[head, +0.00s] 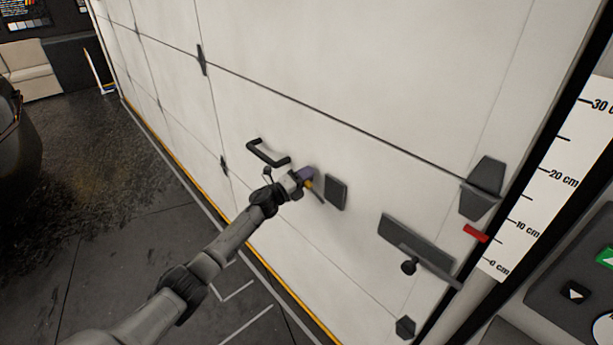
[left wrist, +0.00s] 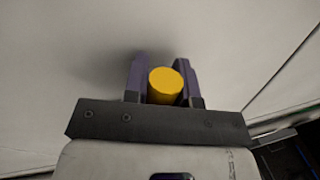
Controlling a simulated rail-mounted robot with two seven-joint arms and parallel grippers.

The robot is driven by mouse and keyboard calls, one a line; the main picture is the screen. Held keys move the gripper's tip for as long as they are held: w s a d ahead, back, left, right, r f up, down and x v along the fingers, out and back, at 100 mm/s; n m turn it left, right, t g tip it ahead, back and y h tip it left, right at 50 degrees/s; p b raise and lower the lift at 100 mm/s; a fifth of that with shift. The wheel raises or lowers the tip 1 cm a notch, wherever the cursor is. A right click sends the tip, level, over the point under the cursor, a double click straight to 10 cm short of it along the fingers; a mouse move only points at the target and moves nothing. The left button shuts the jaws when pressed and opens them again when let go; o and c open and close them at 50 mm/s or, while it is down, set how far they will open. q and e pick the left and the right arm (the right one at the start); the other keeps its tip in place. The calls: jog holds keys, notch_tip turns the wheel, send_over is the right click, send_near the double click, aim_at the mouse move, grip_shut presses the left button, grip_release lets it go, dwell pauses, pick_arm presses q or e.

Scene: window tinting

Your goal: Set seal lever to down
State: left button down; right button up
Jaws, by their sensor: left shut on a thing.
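The seal lever (head: 317,194) is on the white sectional door, beside a dark square plate. Its yellow grip (left wrist: 165,85) shows as a round end between the two purple fingers in the left wrist view. My left gripper (head: 307,176) is shut on this grip, close to the door face. In the head view the fingers and wrist hide most of the grip, and a thin part of the lever slants down to the right. My right gripper is in neither view.
A dark pull handle (head: 266,153) is up and left of the gripper. The square plate (head: 336,192) is just right of it. A slide bolt (head: 418,245) with a black knob is farther right, near a centimetre scale (head: 553,180). The floor at left is mostly open.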

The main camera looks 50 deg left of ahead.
pick_arm(q)
jog(key=shift+f, duration=0.15)
jog(key=c, duration=1.1)
grip_release()
jog(key=shift+o, duration=0.9)
jog(key=shift+s, duration=0.1)
jog(key=s+f+p, duration=0.1)
jog(key=s+f, duration=0.1)
jog(key=s, duration=1.1)
jog(key=shift+s+a+f, duration=0.2)
jog(key=shift+s+f, duration=0.05)
